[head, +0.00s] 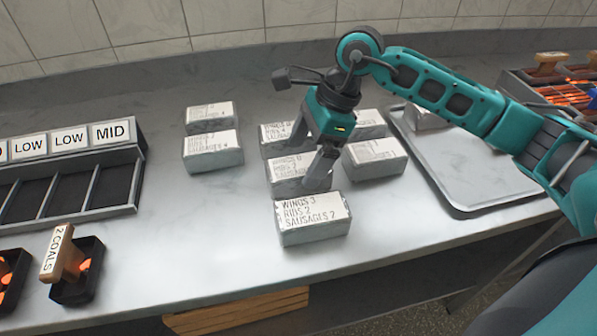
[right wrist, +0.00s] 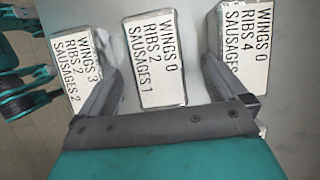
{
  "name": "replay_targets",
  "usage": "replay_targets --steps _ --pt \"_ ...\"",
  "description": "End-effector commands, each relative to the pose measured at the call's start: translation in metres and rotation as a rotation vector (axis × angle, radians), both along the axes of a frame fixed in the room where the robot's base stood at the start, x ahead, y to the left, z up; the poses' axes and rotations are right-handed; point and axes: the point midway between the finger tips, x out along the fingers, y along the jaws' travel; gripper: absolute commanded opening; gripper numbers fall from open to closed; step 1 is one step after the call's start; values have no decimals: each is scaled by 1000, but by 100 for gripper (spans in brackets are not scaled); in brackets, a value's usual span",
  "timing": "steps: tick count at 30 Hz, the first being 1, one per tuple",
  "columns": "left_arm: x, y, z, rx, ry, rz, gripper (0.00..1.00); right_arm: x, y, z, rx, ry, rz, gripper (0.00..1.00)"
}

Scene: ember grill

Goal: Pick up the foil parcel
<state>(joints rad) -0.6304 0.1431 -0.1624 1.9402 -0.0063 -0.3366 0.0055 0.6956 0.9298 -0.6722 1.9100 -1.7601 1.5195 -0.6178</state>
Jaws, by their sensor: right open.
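Several foil parcels with printed white tops stand on the grey counter. My right gripper (head: 322,172) is open and empty, pointing down over the middle row. In the right wrist view its fingers (right wrist: 160,70) stand to either side of a parcel reading "WINGS 0, RIBS 2, SAUSAGES 1" (right wrist: 151,60); I cannot tell if they touch it. That parcel (head: 286,186) is partly hidden by the gripper in the head view. The front parcel, "WINGS 3, RIBS 2" (head: 313,236), lies nearest the counter edge. A "WINGS 0, RIBS 4" parcel (right wrist: 245,50) is behind. My left gripper is not in view.
Two parcels (head: 376,168) stand close on the right and two more (head: 212,162) on the left. A metal tray (head: 475,180) at right holds a parcel (head: 425,118).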

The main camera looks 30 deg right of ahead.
Motion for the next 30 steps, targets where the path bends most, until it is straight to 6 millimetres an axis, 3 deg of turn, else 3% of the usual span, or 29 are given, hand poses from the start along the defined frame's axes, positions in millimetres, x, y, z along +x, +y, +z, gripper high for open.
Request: replay_targets --steps 7,16,30 --pt "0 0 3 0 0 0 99 -1 15 -32 3 3 0 99" --pt "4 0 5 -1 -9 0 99 0 16 -37 0 1 0 99" --pt "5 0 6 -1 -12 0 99 0 16 -36 0 0 0 54"
